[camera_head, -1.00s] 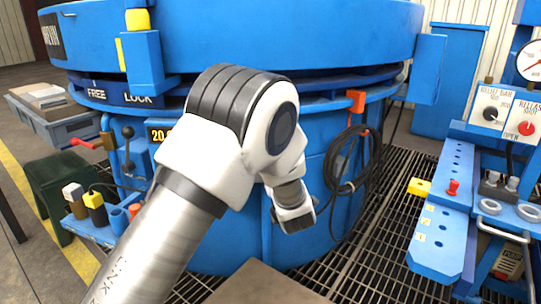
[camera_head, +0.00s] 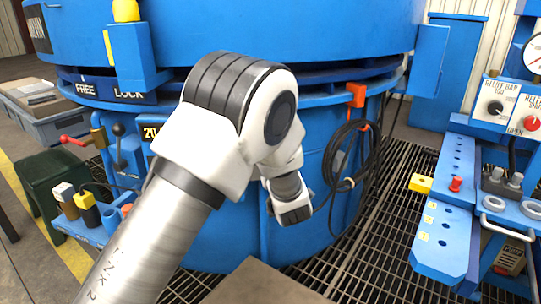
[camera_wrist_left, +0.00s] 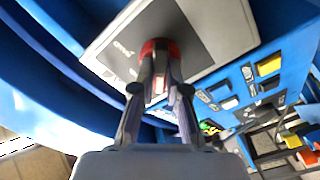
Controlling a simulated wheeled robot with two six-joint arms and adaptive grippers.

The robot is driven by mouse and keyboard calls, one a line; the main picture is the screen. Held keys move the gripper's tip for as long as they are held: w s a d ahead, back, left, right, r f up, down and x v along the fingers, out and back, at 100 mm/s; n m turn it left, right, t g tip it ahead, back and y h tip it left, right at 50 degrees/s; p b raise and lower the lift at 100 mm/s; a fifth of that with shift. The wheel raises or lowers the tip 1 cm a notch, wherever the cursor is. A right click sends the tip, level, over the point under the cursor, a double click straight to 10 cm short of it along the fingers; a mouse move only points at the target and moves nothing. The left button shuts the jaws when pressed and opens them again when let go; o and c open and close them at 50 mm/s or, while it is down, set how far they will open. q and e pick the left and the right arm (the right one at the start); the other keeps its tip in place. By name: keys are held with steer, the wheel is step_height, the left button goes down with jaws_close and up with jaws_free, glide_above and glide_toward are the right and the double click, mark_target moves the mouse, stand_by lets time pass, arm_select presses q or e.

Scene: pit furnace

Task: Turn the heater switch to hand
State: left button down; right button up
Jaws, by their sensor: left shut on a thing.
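In the left wrist view, my left gripper (camera_wrist_left: 160,75) has its fingers closed together on a red round knob (camera_wrist_left: 155,48). The knob sits on a dark grey area of a pale plate (camera_wrist_left: 205,35) on a blue housing. Small lettering beside it is too blurred to read, so I cannot confirm that it is the heater switch or which position it points to. In the head view my left arm comes in from the left across the furnace. Its fingers and the knob are hidden there. My right gripper is in neither view.
The large blue furnace (camera_head: 230,235) fills the middle. A black cable coil (camera_head: 350,165) hangs on its right. A blue bench (camera_head: 445,230) and a panel with a black and a red knob (camera_head: 531,123) stand at right. Grating (camera_head: 375,255) covers the floor between.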

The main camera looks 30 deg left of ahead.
arm_select(q)
steer(key=m+p, duration=1.7)
steer(key=m, duration=0.2)
steer(key=shift+d+m+p, duration=0.1)
steer(key=shift+m+p, duration=0.2)
stand_by(0.5)
steer(key=c, duration=1.2)
jaws_free()
steer(key=shift+w, duration=0.1)
